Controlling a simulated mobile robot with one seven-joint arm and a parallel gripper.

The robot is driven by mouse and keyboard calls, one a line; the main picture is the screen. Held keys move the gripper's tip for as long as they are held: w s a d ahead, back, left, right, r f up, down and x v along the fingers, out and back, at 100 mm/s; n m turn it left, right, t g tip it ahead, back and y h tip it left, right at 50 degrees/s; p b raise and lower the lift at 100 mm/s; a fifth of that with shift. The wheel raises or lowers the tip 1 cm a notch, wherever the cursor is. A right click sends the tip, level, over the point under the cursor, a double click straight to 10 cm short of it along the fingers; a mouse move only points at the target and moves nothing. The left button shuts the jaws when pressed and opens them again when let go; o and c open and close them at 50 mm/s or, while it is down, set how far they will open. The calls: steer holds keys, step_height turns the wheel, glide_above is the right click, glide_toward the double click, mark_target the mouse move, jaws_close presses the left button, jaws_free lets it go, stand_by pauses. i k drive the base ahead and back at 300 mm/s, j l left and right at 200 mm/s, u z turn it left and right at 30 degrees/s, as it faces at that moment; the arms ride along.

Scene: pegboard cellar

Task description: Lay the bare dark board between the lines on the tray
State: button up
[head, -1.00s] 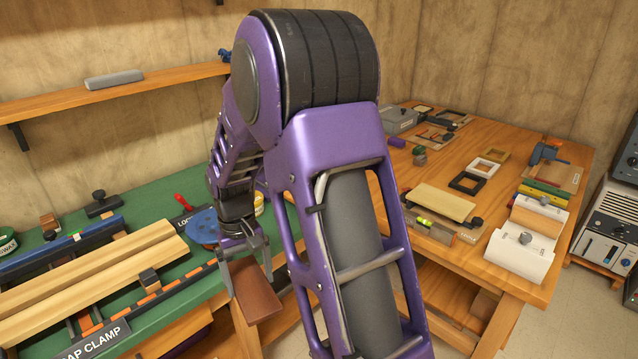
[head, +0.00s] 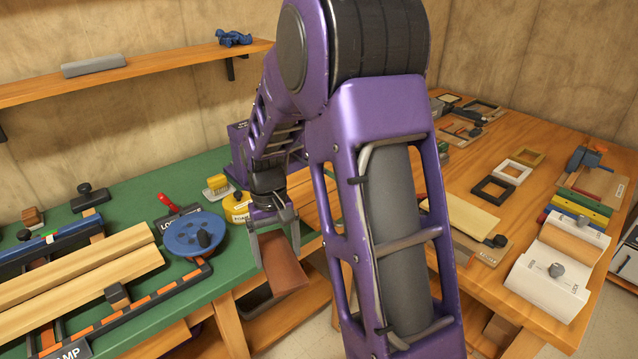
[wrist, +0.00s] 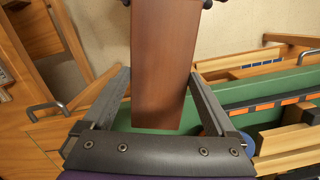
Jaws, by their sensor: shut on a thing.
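A plain reddish-brown board (head: 284,264) hangs from my gripper (head: 276,246), tilted, just beyond the front edge of the green bench top. My gripper is shut on it, with one finger on each side. In the wrist view the board (wrist: 165,65) runs up and out of the picture between the gripper fingers (wrist: 160,90). I cannot make out a tray with lines in any view; my arm hides part of the right bench.
The green bench (head: 135,190) holds a blue disc (head: 194,235), long pale boards (head: 85,277) and a yellow round item (head: 236,207). The wooden bench (head: 520,130) at right carries frames, a pale board (head: 460,213) and a white holder (head: 550,268). A shelf (head: 130,75) is above.

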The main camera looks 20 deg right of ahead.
mark_target(310, 190)
steer(key=i+l, duration=0.7)
steer(key=l, duration=0.2)
